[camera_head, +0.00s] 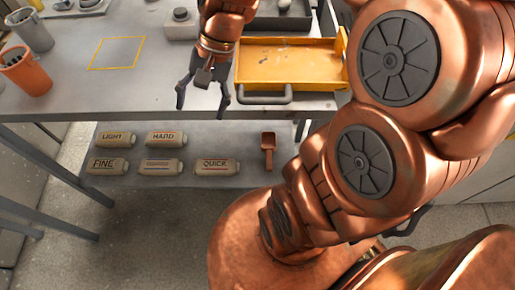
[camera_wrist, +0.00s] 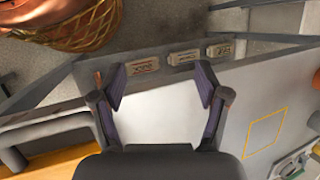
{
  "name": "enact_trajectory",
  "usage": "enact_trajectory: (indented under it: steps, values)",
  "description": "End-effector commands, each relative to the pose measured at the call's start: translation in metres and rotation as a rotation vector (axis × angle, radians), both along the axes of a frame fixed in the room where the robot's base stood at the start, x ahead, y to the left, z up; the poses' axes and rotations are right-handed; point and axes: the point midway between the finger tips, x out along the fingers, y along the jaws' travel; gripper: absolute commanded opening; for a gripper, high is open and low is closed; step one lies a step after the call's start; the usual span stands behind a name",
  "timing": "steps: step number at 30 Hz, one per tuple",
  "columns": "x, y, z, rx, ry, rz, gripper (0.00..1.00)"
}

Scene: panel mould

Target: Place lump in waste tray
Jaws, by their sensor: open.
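My gripper (camera_head: 203,102) points down over the front part of the grey table, left of the yellow tray. Its two fingers are spread with nothing between them; the wrist view also shows the open fingers (camera_wrist: 160,88) above bare table. The yellow tray (camera_head: 290,82) has a dark front handle and a few small marks or bits on its floor. A dark tray (camera_head: 283,24) stands behind it, cut by the top edge, with a small grey rounded thing (camera_head: 284,4) in it. I cannot tell whether this is the lump, nor which tray is for waste.
An orange cup (camera_head: 25,72) and a grey cup (camera_head: 33,32) stand at the left. A yellow outlined square (camera_head: 118,52) marks clear tabletop. Several labelled bags (camera_head: 215,166) and a brown scoop (camera_head: 268,150) lie on the lower shelf.

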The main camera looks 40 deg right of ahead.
Motion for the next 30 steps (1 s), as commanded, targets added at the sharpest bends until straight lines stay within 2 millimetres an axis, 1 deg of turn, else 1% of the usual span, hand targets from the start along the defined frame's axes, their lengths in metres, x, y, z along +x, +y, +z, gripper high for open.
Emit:
enact_trajectory:
  steps: [1,6,9,13,15,19,30]
  values:
    - [-0.017,0.004,-0.002,-0.042,-0.012,0.078,0.74]
    - [-0.073,0.0,-0.016,-0.176,-0.034,0.339,0.74]
    - [-0.102,-0.009,-0.023,-0.247,-0.039,0.476,0.74]
    - [-0.129,-0.022,-0.029,-0.313,-0.044,0.611,0.74]
    - [-0.139,-0.027,-0.032,-0.335,-0.04,0.66,0.74]
    - [-0.147,-0.032,-0.034,-0.357,-0.041,0.708,0.74]
    - [-0.148,-0.033,-0.032,-0.36,-0.041,0.714,0.74]
